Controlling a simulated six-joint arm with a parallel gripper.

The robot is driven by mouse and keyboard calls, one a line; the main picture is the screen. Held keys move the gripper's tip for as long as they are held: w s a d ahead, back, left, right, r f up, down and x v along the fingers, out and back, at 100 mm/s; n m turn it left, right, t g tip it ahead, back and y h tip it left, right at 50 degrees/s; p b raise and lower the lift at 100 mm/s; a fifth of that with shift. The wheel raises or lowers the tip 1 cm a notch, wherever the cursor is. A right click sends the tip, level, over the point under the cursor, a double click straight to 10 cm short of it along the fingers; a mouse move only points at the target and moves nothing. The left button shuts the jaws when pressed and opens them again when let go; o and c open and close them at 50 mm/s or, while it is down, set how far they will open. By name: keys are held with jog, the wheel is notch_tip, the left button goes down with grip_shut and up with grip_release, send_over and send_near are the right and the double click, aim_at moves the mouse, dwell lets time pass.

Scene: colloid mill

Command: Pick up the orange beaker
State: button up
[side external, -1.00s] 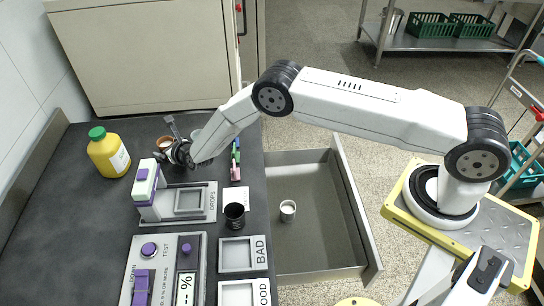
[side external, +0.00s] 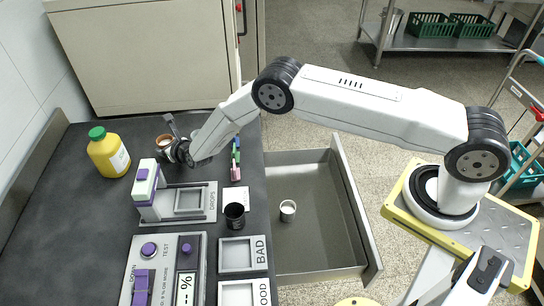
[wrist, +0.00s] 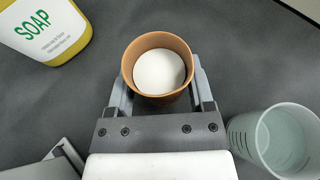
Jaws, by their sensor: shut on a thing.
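The orange beaker (wrist: 160,94) is upright between the fingers of my gripper (wrist: 158,88) in the wrist view, with white contents inside. The fingers touch it on both sides, shut on it. In the side view the orange beaker (side external: 165,141) shows at the far part of the dark counter, partly hidden by my gripper (side external: 170,148). I cannot tell whether its base rests on the counter.
A yellow soap bottle (side external: 109,153) with a green cap stands to the left. A clear beaker (wrist: 277,140) is close to the right of my gripper. A dispenser (side external: 147,190), a black cup (side external: 235,216) and an open drawer (side external: 318,245) holding a white cup (side external: 288,210) are nearer the camera.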

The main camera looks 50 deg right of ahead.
aim_at(161, 138)
notch_tip(161, 138, up, 2)
jog(key=shift+r, duration=0.25)
jog(key=shift+s+r, duration=0.2)
jog(key=shift+r, duration=0.05)
jog(key=s+d+r, duration=0.2)
jog(key=s+r, duration=0.7)
jog(key=s, duration=0.4)
jog(key=shift+s+d+r, duration=0.2)
jog(key=shift+d, duration=0.15)
